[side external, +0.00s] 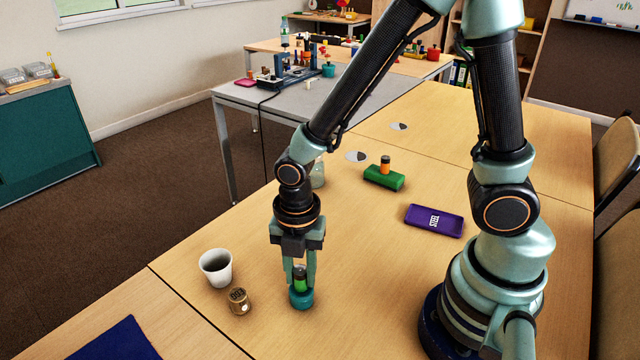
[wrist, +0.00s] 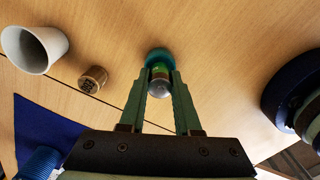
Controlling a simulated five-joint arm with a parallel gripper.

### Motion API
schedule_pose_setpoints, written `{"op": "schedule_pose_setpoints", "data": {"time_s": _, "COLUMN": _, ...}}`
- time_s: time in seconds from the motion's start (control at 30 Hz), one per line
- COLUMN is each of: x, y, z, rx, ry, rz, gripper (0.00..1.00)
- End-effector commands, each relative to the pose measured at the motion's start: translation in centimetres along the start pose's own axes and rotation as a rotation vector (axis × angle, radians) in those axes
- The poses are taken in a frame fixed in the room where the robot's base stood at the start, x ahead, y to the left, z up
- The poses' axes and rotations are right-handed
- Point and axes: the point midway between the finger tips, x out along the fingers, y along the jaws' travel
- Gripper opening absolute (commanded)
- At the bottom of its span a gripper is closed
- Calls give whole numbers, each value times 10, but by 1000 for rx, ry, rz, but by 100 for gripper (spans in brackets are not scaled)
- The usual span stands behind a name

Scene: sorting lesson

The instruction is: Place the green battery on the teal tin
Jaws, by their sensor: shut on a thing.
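The green battery (side external: 300,281) stands upright between the fingers of my gripper (side external: 301,277). The teal tin (side external: 301,298) stands on the table directly under the battery. The battery's lower end appears to be at the tin's top; I cannot tell whether its weight rests there. In the wrist view my gripper (wrist: 161,95) is shut on the battery (wrist: 159,80), whose silver end faces the camera. The tin's teal rim (wrist: 158,56) shows beyond it, partly hidden by the battery.
A white cup (side external: 216,268) and a small brown cork-like cylinder (side external: 238,301) stand close left of the tin. A purple tray (side external: 434,220) and a green block (side external: 384,178) with an orange-and-black battery on it lie farther right. A blue mat (side external: 115,342) lies front left.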

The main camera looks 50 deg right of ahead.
Motion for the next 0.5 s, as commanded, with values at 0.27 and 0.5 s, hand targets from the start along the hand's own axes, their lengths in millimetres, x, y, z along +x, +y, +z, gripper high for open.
{"op": "schedule_pose_setpoints", "data": {"time_s": 0.27, "x": 3, "y": 0, "z": 0, "rx": 0, "ry": 0, "rz": 0, "gripper": 50}}
{"op": "schedule_pose_setpoints", "data": {"time_s": 0.5, "x": 3, "y": 0, "z": 0, "rx": 0, "ry": 0, "rz": 0, "gripper": 61}}
